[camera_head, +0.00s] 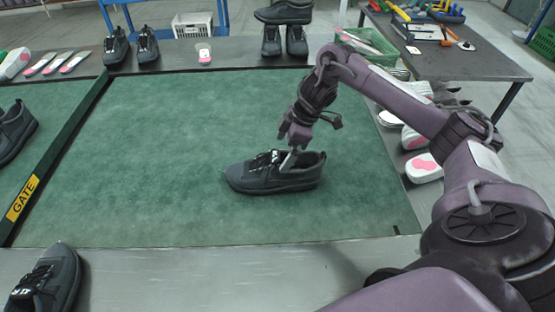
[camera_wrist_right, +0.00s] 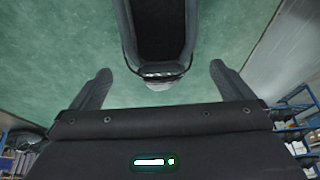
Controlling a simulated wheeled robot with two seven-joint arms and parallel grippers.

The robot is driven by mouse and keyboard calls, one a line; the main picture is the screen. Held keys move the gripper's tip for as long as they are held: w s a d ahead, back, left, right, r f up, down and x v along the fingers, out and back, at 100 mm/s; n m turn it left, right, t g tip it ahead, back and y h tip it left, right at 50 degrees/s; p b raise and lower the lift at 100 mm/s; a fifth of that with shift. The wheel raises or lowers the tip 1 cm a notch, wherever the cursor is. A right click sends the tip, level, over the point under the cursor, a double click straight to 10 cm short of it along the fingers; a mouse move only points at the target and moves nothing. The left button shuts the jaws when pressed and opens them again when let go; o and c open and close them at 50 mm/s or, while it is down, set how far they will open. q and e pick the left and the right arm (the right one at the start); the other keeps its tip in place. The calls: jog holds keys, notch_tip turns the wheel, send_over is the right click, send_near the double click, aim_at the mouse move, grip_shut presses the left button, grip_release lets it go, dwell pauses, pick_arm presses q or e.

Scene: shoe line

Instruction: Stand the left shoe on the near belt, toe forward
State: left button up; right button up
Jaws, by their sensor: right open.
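A dark grey laced shoe (camera_head: 272,178) stands upright on its sole on the green belt (camera_head: 150,150), toe to the left. My right gripper (camera_head: 290,160) is over its heel half. In the right wrist view, the shoe (camera_wrist_right: 159,75) has its heel end toward me, between the two spread fingers of the right gripper (camera_wrist_right: 160,72). Green belt shows on both sides of the heel, so the fingers look clear of it. The toe is cut off there. I cannot tell from markings whether this is a left shoe. My left gripper is out of view.
Another dark shoe (camera_head: 45,282) is on the grey front strip (camera_head: 180,275) at lower left. A yellow GATE bar (camera_head: 22,198) edges the belt's left side. Pale soles (camera_head: 424,167) lie along the right edge. Several shoes (camera_head: 116,46) stand behind. Most of the belt is clear.

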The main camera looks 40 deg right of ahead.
jog(key=p+v, duration=0.1)
jog(key=v, duration=0.4)
jog(key=shift+r+p, duration=0.3)
jog(key=shift+p, duration=0.05)
